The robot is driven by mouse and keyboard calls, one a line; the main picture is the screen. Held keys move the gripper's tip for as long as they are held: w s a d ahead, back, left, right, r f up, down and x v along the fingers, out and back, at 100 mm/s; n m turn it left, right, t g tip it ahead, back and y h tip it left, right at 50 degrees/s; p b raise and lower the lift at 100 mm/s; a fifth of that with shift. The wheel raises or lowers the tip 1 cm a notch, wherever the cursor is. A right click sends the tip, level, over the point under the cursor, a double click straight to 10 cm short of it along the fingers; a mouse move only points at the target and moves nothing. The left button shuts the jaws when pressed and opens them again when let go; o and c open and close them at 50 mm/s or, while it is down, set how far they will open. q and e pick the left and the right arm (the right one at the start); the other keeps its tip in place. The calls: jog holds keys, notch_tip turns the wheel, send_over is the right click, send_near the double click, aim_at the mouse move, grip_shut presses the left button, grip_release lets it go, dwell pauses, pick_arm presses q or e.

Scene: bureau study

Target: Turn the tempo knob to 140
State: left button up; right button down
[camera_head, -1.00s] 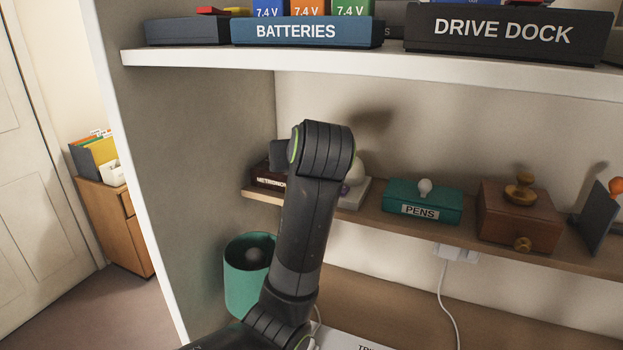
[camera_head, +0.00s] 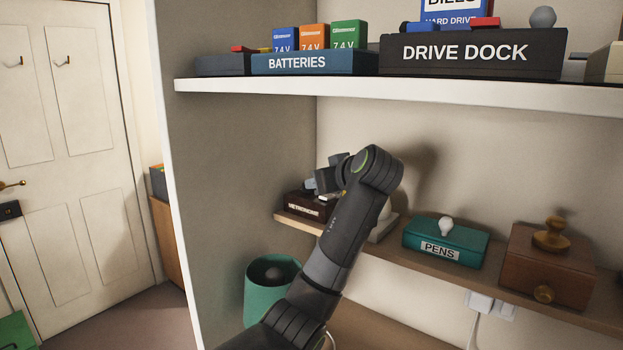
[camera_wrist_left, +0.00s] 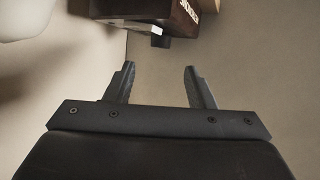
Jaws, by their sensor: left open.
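The metronome (camera_head: 304,207) is a dark brown box with a pale label, at the left end of the wooden shelf. My left arm reaches up in front of the shelf, and my left gripper (camera_head: 322,183) is over or in front of the metronome, partly hiding its top. In the left wrist view the metronome (camera_wrist_left: 182,18) shows at the top edge, partly cut off, its lettering turned. A small dark part with a pale face sticks out beside it; I cannot tell whether it is the tempo knob. My left gripper (camera_wrist_left: 159,70) is open, nothing between its fingers. My right gripper is out of view.
The teal pens box (camera_head: 422,236) and a brown wooden box (camera_head: 540,275) stand farther right on the wooden shelf (camera_head: 400,255). A white shelf (camera_head: 450,92) with batteries and a drive dock hangs above. The side panel (camera_head: 245,170) is close on the left.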

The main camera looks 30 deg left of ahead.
aim_at(312, 195)
pick_arm(q)
jog(key=p+x, duration=0.2)
jog(key=x, duration=0.5)
jog(key=shift+w+a+f, duration=0.1)
jog(key=shift+w+a, duration=0.05)
jog(key=shift+a, duration=0.15)
jog(key=shift+w+a+f, duration=0.25)
jog(key=shift+a, duration=0.1)
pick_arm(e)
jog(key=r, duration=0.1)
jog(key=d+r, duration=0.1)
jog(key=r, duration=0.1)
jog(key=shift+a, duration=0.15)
pick_arm(q)
jog(key=shift+c, duration=1)
jog(key=c, duration=0.8)
jog(key=shift+o, duration=0.2)
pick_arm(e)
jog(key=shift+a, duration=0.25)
